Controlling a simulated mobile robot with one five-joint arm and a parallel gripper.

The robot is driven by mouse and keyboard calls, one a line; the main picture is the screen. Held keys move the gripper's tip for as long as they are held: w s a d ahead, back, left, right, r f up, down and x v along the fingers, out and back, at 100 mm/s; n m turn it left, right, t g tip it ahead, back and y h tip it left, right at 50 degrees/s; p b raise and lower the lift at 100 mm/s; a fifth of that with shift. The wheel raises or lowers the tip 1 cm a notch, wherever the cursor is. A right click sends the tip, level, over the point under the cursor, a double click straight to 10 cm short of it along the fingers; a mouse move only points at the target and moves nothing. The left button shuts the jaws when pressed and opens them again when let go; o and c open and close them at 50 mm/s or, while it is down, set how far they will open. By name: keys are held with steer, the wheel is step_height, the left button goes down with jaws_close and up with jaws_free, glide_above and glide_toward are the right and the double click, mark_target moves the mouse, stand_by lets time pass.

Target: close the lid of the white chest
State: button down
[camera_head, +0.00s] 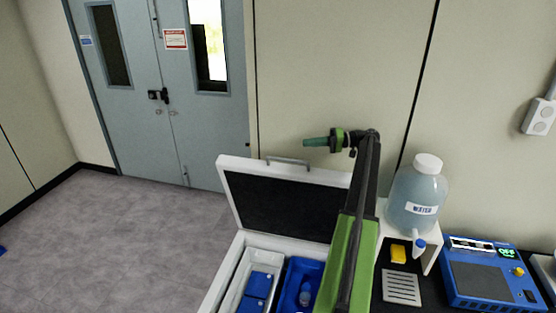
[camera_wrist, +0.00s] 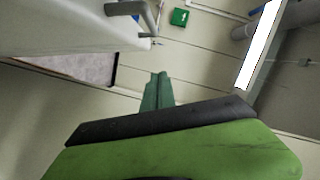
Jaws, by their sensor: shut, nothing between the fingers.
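The white chest (camera_head: 222,281) stands at the bottom centre of the head view. Its lid (camera_head: 224,163) is open and leans back, with a dark inner face and a metal handle (camera_head: 288,161) on its top edge. My gripper (camera_head: 306,143) is above the lid's top edge, a little right of the handle, shut and empty, pointing left. In the wrist view my gripper (camera_wrist: 160,76) is shut, and a white surface (camera_wrist: 60,30), seemingly the lid, is at upper left with a grey handle (camera_wrist: 124,8). My arm hides the chest's right side.
Inside the chest are a white bin with blue boxes (camera_head: 256,286) and a blue bin (camera_head: 318,272). A water jug (camera_head: 417,195) stands on a white stand at right, beside a yellow item (camera_head: 398,253) and a blue device (camera_head: 490,273). Open floor (camera_head: 130,240) lies left of the chest.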

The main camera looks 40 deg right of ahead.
steer(key=b, duration=0.1)
glide_above(281, 163)
steer(key=d, duration=0.3)
steer(key=f, duration=0.1)
steer(key=a+f, duration=0.1)
steer(key=a+f+b, duration=0.1)
steer(key=shift+w+a+b, duration=0.1)
steer(key=shift+a+b, duration=0.2)
steer(key=shift+s+a, duration=0.2)
steer(key=shift+a, duration=0.05)
